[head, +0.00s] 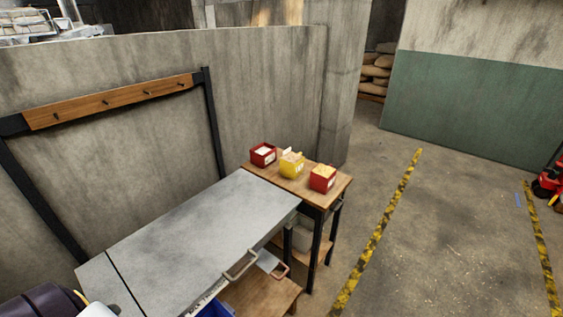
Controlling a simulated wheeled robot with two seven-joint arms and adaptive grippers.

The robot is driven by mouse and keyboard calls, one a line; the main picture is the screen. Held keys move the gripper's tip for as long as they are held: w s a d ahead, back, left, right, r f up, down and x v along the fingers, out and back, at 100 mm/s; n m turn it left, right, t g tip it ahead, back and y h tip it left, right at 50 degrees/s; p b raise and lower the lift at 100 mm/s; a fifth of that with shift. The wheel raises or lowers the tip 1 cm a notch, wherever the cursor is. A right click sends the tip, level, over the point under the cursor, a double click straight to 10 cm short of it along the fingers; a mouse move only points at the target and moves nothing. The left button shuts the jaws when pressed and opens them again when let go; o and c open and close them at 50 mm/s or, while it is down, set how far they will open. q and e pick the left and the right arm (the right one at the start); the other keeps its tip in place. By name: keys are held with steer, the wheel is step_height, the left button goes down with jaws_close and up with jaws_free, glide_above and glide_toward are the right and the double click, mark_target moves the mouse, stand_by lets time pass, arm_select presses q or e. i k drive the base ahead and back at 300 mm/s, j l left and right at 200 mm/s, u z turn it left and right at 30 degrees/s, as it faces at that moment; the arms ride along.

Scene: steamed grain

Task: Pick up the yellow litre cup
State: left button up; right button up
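A yellow open container (291,168) stands on the small wood-topped table (330,191), between two red ones. Neither of my grippers shows in the head view.
Red bins (264,157) stand left and right (322,182) of the yellow container. A long grey-topped bench (190,240) adjoins the table, with a blue bin (218,308) below its front. Open floor (430,230) with yellow-black stripes lies to the right.

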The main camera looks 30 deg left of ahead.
mark_target(291, 164)
steer(key=i+l+u, duration=0.2)
steer(key=i+u, duration=0.3)
steer(key=i+l+u, duration=0.7)
steer(key=l+u, duration=0.25)
